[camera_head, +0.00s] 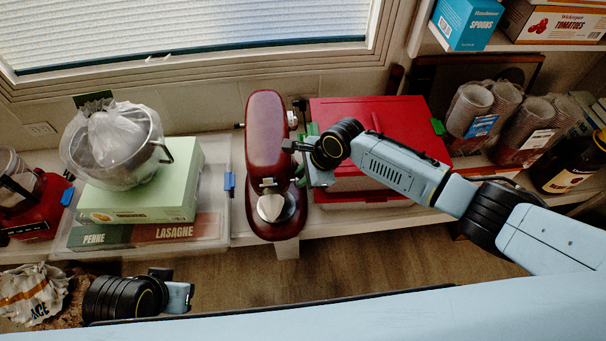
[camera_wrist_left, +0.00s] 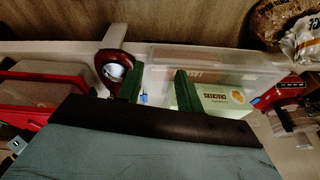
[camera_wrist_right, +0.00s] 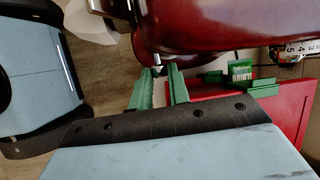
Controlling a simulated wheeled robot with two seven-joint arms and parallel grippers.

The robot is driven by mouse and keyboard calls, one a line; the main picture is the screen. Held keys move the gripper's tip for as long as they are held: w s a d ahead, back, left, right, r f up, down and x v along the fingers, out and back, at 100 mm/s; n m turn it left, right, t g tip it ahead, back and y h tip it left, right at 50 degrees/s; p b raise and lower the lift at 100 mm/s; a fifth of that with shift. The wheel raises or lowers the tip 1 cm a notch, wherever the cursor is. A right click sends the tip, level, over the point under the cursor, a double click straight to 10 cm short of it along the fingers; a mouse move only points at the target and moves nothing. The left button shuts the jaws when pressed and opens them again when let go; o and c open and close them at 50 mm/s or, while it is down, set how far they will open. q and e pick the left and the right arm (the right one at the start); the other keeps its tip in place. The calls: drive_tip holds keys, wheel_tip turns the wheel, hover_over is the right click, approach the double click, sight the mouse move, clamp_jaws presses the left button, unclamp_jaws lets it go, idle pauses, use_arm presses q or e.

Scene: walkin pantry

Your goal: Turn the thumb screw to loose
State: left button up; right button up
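A dark red stand mixer (camera_head: 266,135) stands on the shelf in the head view, and its glossy underside or side (camera_wrist_right: 200,22) fills the top of the right wrist view. A small thumb screw (camera_wrist_right: 157,68), a metal stem with a dark knob, sticks out from the mixer. My right gripper (camera_wrist_right: 160,70) has its green fingers close together, one on each side of the dark knob, apparently shut on it. In the head view my right gripper (camera_head: 291,147) is at the mixer's right side and hides the screw. My left gripper (camera_wrist_left: 159,72) is open and empty, away from the mixer.
A red box (camera_head: 350,112) stands right of the mixer, close under my right arm. Left are a clear bin (camera_head: 225,205), a green box (camera_head: 185,170) and a bagged pot (camera_head: 115,145). Stacked cups (camera_head: 468,108) and a dark jar (camera_head: 575,165) stand at the right.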

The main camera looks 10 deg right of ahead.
clamp_jaws()
